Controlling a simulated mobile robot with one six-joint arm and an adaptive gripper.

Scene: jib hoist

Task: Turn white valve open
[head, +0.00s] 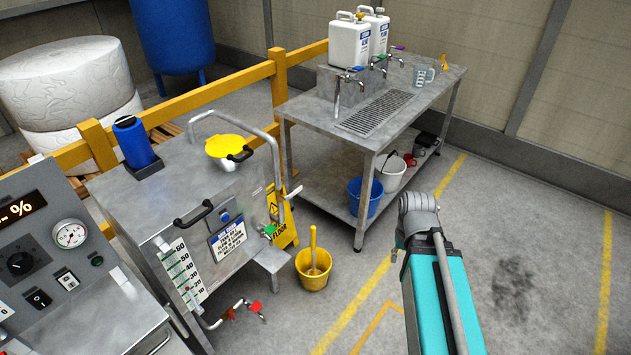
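No valve stands out clearly as the white one. A small pale lever (294,191) sticks out at the right side of the grey steel tank (180,190), beside the yellow floor sign; I cannot tell whether it is the white valve or how it is set. A green-handled valve (269,230) is on the tank's front right. Red-handled valves (254,307) sit on the low pipe at its foot. My teal and grey arm rises at the lower right, apart from the tank. My gripper does not show.
A steel bench (420,95) with several taps and white canisters (349,42) stands behind. A yellow bucket (313,270) is on the floor by the tank. A control panel (50,245) is at left, a yellow rail (205,95) behind. The floor at right is clear.

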